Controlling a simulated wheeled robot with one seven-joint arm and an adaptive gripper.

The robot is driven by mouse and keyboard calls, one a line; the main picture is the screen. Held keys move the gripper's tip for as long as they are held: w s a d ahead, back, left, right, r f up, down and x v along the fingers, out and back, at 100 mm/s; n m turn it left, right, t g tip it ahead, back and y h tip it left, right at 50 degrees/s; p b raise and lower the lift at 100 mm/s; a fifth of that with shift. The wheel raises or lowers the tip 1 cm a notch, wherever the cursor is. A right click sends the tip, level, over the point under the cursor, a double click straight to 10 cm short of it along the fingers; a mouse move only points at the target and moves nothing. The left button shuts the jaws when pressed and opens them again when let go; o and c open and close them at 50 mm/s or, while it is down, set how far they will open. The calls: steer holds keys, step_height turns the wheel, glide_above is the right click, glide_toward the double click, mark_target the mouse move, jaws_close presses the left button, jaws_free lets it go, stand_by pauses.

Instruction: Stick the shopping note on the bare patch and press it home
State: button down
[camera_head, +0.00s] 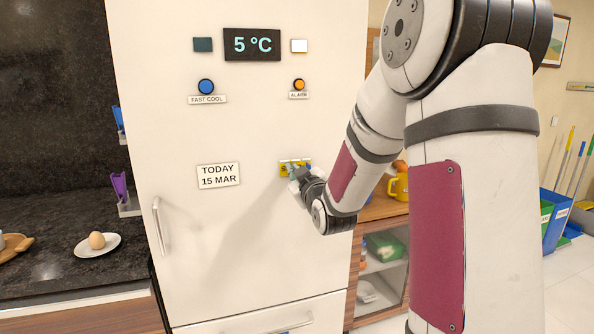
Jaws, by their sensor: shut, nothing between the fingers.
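The fridge door (240,140) is large and white and fills the middle of the head view. I cannot tell whether the fingertips touch the note. The bare patch is not distinguishable behind the gripper.
Above are a "5 °C" display (252,45), a blue button (206,86) and an orange button (299,85). A door handle (160,227) stands out at the left edge. An egg on a plate (79,246) is on the dark counter.

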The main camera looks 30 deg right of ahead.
mark_target(281, 169)
steer(key=shift+w+a, duration=0.1)
steer(key=shift+a, duration=0.25)
steer(key=shift+w+a+b, duration=0.25)
steer(key=shift+a+b, duration=0.15)
steer(key=shift+a, duration=0.25)
steer(key=shift+w+a+b, duration=0.25)
steer(key=shift+a+b, duration=0.1)
steer(key=shift+a, duration=0.25)
steer(key=shift+s+d, duration=0.3)
steer(key=shift+d, duration=0.4)
steer(key=shift+s+d, duration=0.25)
steer(key=shift+d, duration=0.4)
steer(key=shift+d, duration=0.2)
steer(key=shift+s+d, duration=0.15)
steer(key=shift+d, duration=0.45)
steer(key=shift+s+d, duration=0.15)
steer(key=shift+d, duration=0.45)
